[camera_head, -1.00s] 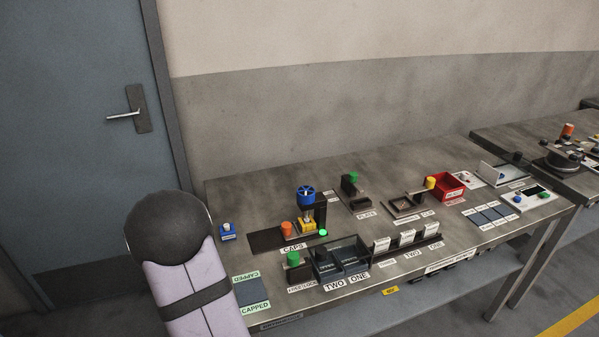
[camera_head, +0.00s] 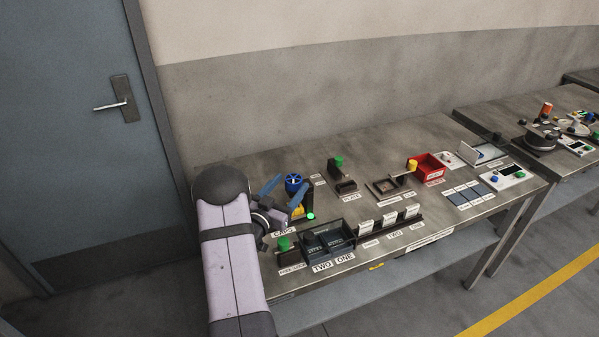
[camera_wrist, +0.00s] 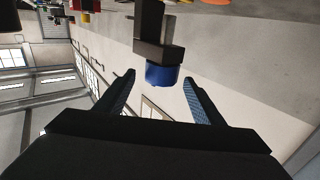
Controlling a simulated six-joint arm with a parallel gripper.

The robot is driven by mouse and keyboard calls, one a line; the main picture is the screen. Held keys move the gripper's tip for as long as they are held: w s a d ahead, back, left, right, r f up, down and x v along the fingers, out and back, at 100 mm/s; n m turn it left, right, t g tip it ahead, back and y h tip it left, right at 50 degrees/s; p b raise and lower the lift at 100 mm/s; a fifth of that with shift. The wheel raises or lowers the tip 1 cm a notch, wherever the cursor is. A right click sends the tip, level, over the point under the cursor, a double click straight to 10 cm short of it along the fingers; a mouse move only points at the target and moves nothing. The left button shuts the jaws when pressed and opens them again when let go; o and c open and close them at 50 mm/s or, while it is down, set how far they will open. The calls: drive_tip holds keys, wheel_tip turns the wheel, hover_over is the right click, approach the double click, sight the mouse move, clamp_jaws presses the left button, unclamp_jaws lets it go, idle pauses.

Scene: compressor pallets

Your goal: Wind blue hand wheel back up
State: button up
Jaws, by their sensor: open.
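The blue hand wheel (camera_head: 294,181) sits on top of a small black press stand with a yellow part (camera_head: 297,212) below it. In the wrist view the wheel (camera_wrist: 163,76) appears as a blue disc on a dark bracket (camera_wrist: 152,35), tilted by the camera's angle. My gripper (camera_head: 293,180) is open and empty, its blue-lined fingers reaching toward the wheel from the left. In the wrist view my gripper's fingertips (camera_wrist: 159,77) appear on either side of the wheel, with gaps showing. I cannot tell whether the wheel is between the tips or just beyond them.
A green knob (camera_head: 284,243) and a black two-bay bin (camera_head: 327,241) stand in front of the press. A green-topped fixture (camera_head: 339,162) and a red bin (camera_head: 432,166) stand to the right. The wall (camera_head: 330,90) is behind the bench.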

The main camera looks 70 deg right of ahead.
sight(298, 175)
drive_tip(key=shift+d, duration=0.15)
drive_tip(key=d+p, duration=0.2)
drive_tip(key=d, duration=0.5)
drive_tip(key=shift+s, duration=0.25)
drive_tip(key=c, duration=1)
